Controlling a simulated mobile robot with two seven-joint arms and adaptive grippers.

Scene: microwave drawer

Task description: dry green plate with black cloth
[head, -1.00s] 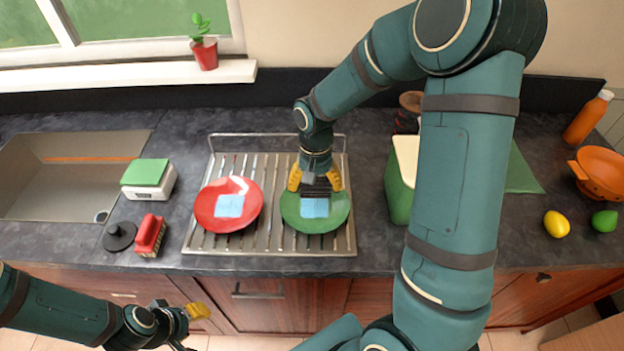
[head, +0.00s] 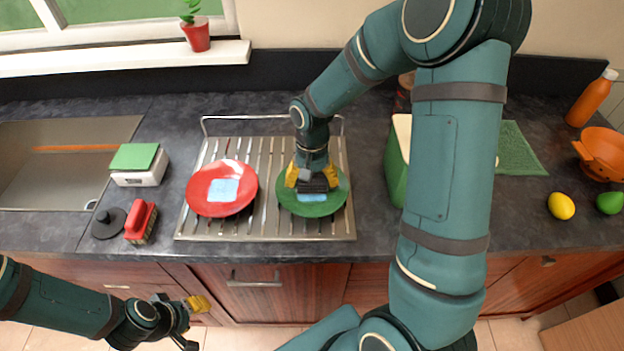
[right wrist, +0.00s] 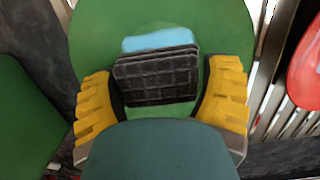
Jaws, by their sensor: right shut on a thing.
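The green plate (head: 330,204) lies on the metal drying rack, with a light blue patch (head: 311,198) at its middle. My right gripper (head: 313,184) is over the plate, shut on the black cloth (head: 318,184). In the right wrist view the cloth (right wrist: 155,78) is a dark, ridged block between the yellow fingers (right wrist: 165,105), covering part of the blue patch (right wrist: 160,40). I cannot tell for sure whether it touches the plate. My left gripper (head: 192,318) is low at the left, in front of the cabinets; its opening is unclear.
A red plate (head: 206,200) with a blue patch lies left of the green plate on the rack (head: 265,229). A red brush (head: 141,220), black stopper (head: 108,223) and sponges (head: 135,158) stand near the sink (head: 50,185). A green container (head: 394,175) is right of the rack.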

